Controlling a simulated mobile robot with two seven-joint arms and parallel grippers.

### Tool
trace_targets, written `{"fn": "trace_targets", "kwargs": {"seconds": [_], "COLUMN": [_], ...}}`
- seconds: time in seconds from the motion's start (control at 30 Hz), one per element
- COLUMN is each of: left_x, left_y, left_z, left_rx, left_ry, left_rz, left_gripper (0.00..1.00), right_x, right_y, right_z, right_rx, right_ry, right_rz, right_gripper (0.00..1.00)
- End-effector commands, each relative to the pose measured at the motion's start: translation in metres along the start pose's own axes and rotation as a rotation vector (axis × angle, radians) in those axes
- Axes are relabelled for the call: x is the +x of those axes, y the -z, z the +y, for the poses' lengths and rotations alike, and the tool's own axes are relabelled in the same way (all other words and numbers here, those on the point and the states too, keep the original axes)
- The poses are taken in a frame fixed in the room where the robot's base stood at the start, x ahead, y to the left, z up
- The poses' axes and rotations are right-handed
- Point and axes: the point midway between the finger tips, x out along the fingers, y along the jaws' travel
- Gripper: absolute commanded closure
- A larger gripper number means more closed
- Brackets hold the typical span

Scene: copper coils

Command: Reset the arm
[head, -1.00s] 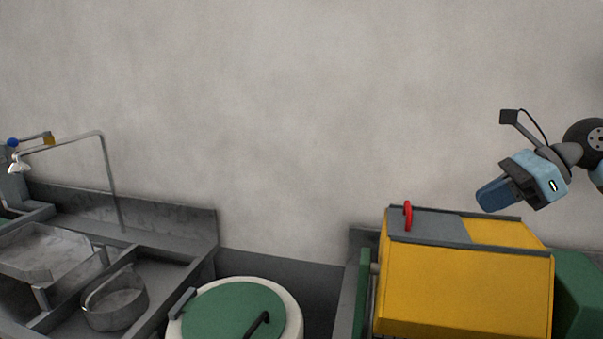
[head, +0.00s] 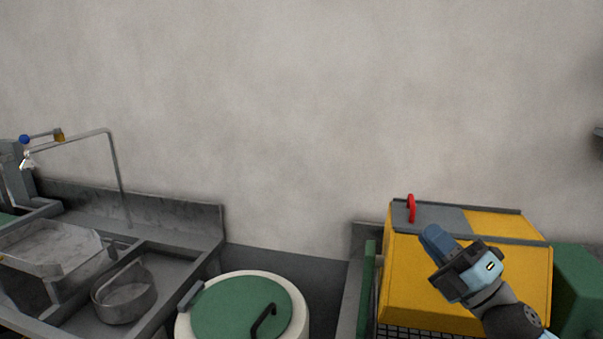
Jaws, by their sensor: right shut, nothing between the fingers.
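My right gripper (head: 432,236) is in the head view at the lower right. Its blue fingers are together with nothing between them, and they point up and to the left. It shows in front of the yellow machine (head: 405,280), covering part of its front and top edge. I cannot tell whether it touches the machine. My right arm comes in from the bottom right. My left gripper is not in view.
A red handle (head: 411,208) stands on the machine's grey top panel. A white drum with a green lid (head: 235,308) stands at the bottom middle. At left is a grey sink unit (head: 180,245) with a metal pot (head: 125,298) and a tap (head: 115,165). The wall behind is bare.

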Motion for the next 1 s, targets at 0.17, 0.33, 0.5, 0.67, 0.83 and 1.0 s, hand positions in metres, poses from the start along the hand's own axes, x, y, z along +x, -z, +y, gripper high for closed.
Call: {"fn": "trace_targets", "kwargs": {"seconds": [0.17, 0.33, 0.5, 0.67, 0.83, 1.0], "left_x": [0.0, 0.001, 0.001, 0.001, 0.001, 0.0], "left_y": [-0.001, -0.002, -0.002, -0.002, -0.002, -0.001], "left_z": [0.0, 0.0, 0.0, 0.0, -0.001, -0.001], "left_rx": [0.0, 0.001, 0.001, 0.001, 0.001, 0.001], "left_ry": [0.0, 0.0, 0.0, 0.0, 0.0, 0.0], "left_rz": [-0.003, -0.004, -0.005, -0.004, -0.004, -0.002], "left_gripper": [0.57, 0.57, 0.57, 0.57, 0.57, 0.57], "right_x": [-0.077, -0.183, -0.265, -0.314, -0.35, -0.379], "right_y": [-0.008, 0.019, 0.065, 0.101, 0.133, 0.161], "right_z": [-0.063, -0.123, -0.149, -0.153, -0.15, -0.142], "right_rx": [0.452, 0.825, 1.051, 1.165, 1.247, 1.305], "right_ry": [0.183, 0.435, 0.653, 0.799, 0.925, 1.034], "right_rz": [-0.503, -0.976, -1.3, -1.487, -1.632, -1.748], "right_gripper": [1.0, 1.0, 1.0, 1.0, 1.0, 1.0]}}
